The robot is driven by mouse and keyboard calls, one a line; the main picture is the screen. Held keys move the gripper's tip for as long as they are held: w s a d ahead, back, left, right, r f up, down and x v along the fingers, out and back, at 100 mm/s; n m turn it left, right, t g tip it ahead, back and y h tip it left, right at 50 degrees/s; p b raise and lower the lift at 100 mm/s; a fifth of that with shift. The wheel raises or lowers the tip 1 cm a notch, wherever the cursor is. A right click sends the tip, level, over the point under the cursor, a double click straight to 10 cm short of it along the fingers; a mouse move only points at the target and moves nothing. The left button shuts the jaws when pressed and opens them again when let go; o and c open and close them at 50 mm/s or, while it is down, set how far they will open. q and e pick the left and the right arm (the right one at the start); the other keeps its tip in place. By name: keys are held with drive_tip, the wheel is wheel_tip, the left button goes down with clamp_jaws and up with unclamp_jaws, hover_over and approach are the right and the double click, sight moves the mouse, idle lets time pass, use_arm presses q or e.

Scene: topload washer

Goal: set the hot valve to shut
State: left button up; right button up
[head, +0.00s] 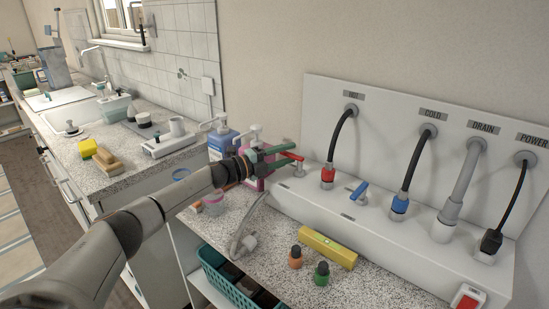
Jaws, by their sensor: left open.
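The hot valve's red handle (291,156) shows at the left of the white connection panel, beside the hose with the red collar under the HOT label. My left gripper (293,153) is open, its green fingers pointing right at the red handle. The handle appears to be between or right by the fingertips; contact cannot be told. The fingers hide part of the handle, and its exact turn is hard to read. My right gripper is not in view.
A blue valve handle (359,191) stands right of the hot hose (340,135). Soap bottles (222,140) stand close behind my left gripper. A yellow level (328,248) and two small bottles (295,257) lie on the speckled counter (385,282) in front.

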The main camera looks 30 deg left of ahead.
use_arm(q)
drive_tip(key=b+v, duration=0.1)
drive_tip(key=v, duration=1.1)
drive_tip(key=shift+a, duration=0.1)
